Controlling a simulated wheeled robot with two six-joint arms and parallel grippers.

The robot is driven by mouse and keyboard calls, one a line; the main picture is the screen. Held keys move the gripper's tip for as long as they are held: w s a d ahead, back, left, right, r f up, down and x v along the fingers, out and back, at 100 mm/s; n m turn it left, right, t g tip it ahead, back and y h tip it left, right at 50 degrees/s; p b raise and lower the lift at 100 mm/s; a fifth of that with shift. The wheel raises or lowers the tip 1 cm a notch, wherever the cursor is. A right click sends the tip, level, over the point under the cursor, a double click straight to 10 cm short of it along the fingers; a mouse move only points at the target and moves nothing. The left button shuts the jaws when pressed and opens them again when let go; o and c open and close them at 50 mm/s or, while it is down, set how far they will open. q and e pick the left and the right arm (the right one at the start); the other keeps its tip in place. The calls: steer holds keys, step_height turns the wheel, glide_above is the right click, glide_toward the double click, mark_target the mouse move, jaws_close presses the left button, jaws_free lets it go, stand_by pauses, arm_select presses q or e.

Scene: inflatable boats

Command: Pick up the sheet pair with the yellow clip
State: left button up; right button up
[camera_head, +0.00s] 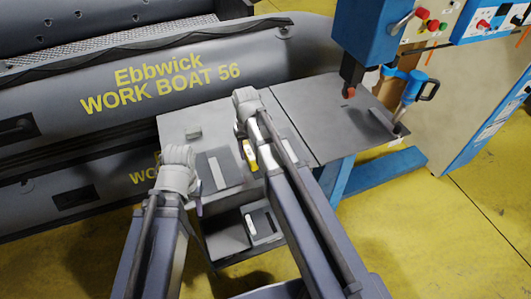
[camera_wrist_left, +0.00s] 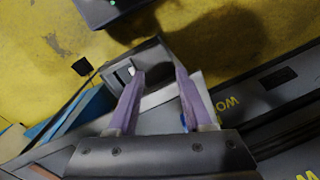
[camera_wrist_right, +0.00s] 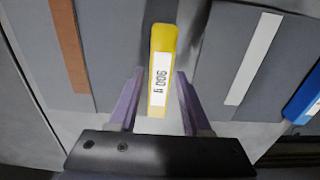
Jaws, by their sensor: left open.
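The yellow clip (camera_head: 249,155) shows beside my right arm over the grey table. In the right wrist view the yellow clip (camera_wrist_right: 163,40) bears a white label reading "006" and stands between the fingertips of my right gripper (camera_wrist_right: 159,72). Gaps show on both sides of it, so that gripper is open. Whether the clip's sheet pair is the dark grey surface behind it, I cannot tell. My left gripper (camera_wrist_left: 160,72) is open and empty. In the head view the left gripper (camera_head: 198,207) is low, near the table's front edge.
A grey sheet with a white strip (camera_wrist_right: 252,62) and one with a brown strip (camera_wrist_right: 70,45) flank the clip. An open grey bin (camera_head: 228,240) sits below the table (camera_head: 180,120). Grey boats stand behind; a blue press (camera_head: 362,35) stands right.

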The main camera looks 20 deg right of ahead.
jaws_close()
steer(key=shift+r, duration=0.15)
stand_by(0.4)
step_height(320, 180, up, 10)
steer(key=p, duration=1)
step_height(320, 180, down, 5)
steer(key=b, duration=0.4)
steer(key=shift+r, duration=0.2)
